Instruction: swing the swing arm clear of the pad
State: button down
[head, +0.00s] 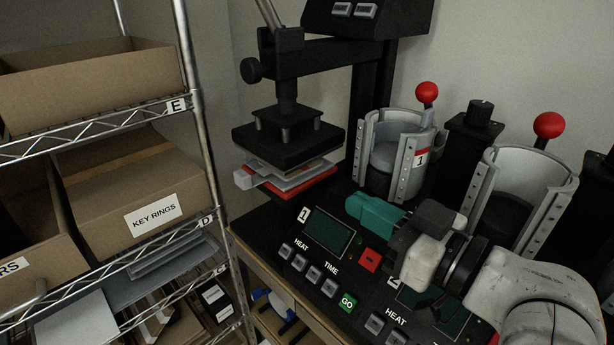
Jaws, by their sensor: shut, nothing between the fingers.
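The black swing arm (318,54) reaches left from the post at the back of the press. Its black head plate (290,147) hangs directly over the pad at the left of the bench. A metal lever rises from the arm, and its upper end is out of view. The pad is mostly hidden under a thin stack of sheets (300,178), with an orange-red layer (318,183) at the bottom. I cannot tell whether the plate touches the stack. My gripper (352,205), with teal fingers, is shut and empty. It is right of the plate, above the control panel, apart from the swing arm.
Two grey mug clamps (362,150) (473,190) with red-ball levers stand at the back right. The control panel (326,232) with buttons lies in front. A wire shelf (195,100) with cardboard boxes stands close on the left. A black control box (368,18) is above.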

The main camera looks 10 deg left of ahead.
aim_at(242, 149)
jog(key=p+x, duration=0.2)
jog(key=x, duration=0.7)
jog(key=shift+w+a+r, duration=0.1)
jog(key=shift+w+a, duration=0.05)
jog(key=shift+a, duration=0.05)
jog(key=shift+p+x, duration=0.4)
jog(key=shift+x, duration=0.4)
jog(key=shift+w+a, duration=0.1)
jog(key=shift+a, duration=0.25)
jog(key=shift+s+a+b+x, duration=0.2)
jog(key=shift+b+x, duration=0.4)
jog(key=shift+x, duration=1.75)
jog(key=shift+s+a+b+x, duration=0.15)
jog(key=shift+b+x, duration=0.4)
jog(key=shift+x, duration=1.75)
jog(key=shift+s+a+b+x, duration=0.15)
jog(key=shift+b+x, duration=0.45)
jog(key=shift+x, duration=1.75)
jog(key=shift+s, duration=0.1)
